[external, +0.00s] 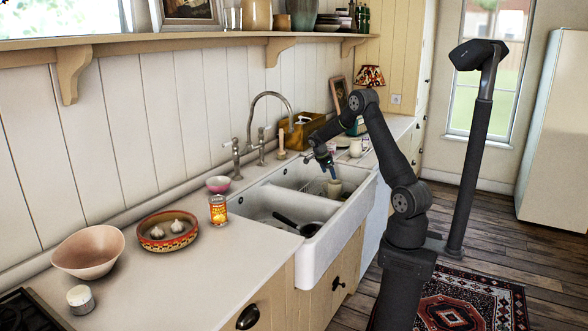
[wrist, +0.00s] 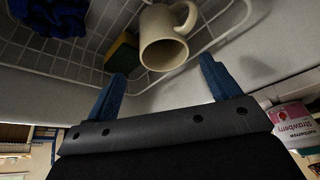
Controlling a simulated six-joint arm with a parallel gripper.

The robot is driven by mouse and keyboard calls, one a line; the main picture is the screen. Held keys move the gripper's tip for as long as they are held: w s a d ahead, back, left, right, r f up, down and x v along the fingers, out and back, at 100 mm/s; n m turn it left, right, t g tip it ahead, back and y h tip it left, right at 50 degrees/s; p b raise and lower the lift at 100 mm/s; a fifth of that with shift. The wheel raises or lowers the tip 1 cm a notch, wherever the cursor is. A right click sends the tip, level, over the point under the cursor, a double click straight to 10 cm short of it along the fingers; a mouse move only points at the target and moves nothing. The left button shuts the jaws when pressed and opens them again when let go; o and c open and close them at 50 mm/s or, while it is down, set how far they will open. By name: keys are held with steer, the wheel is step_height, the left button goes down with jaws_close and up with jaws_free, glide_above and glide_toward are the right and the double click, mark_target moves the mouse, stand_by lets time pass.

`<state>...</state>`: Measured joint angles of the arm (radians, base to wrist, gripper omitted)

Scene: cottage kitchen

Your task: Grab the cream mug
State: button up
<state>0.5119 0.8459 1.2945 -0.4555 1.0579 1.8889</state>
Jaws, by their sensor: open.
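The cream mug (external: 334,188) is in the far basin of the white sink in the external view. My gripper (external: 331,173) points down just above the mug in the external view. In the wrist view my gripper (wrist: 163,74) has its two blue fingers apart, with the mug ahead between and beyond the tips. The fingers do not appear to touch it.
A green-and-yellow sponge (wrist: 122,52) is close to the mug, and a blue cloth (wrist: 52,16) is in the rack. A strawberry-labelled container (wrist: 294,124) is at right. In the near basin a dark pan (external: 306,228) rests. A tall faucet (external: 270,120) stands behind the sink.

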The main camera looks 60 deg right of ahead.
mark_target(334, 186)
steer(key=x, duration=1.1)
steer(key=shift+d, duration=0.25)
steer(key=shift+r, duration=0.15)
steer(key=c, duration=0.9)
